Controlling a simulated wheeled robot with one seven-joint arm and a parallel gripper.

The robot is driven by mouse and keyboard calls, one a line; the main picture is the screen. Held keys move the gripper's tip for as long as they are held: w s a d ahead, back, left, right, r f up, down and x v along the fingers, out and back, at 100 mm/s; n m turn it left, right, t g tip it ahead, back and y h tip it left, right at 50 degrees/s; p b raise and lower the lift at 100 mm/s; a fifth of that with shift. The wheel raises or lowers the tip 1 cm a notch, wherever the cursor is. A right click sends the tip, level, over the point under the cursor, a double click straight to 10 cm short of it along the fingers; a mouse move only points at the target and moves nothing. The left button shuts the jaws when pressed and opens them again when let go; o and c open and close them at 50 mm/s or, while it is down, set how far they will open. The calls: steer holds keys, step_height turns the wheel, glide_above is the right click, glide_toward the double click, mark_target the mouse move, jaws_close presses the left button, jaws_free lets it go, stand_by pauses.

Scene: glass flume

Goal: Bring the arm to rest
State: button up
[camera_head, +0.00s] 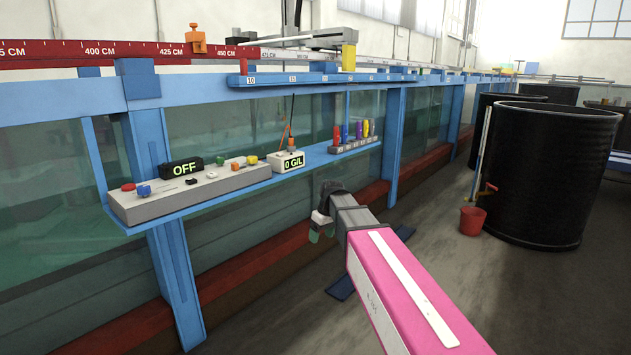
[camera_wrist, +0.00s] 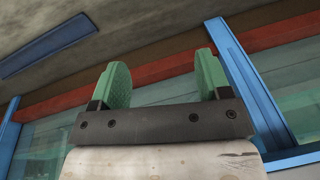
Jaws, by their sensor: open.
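My gripper (camera_head: 321,232) hangs at the end of my arm, in front of the flume wall and below the blue shelf. In the wrist view my gripper (camera_wrist: 162,80) shows two green fingers standing well apart. Nothing is between them. The fingers point toward the floor and the base of the flume. In the head view my arm, with a pink cover, reaches from the lower right toward the flume.
The blue shelf (camera_head: 222,203) carries a control box (camera_head: 190,190) reading OFF, a meter (camera_head: 287,161) reading 0 G/L and several coloured items in a rack (camera_head: 355,145). A black tank (camera_head: 548,175) and red bucket (camera_head: 472,221) stand at right.

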steer(key=s+d+f+m+h, duration=0.2)
steer(key=s+d+f+m, duration=0.6)
steer(key=s+d+f, duration=0.8)
steer(key=s+f, duration=0.1)
steer(key=s, duration=0.1)
steer(key=shift+s+d+f, duration=0.3)
steer(key=shift+s+d, duration=0.05)
steer(key=shift+d, duration=0.05)
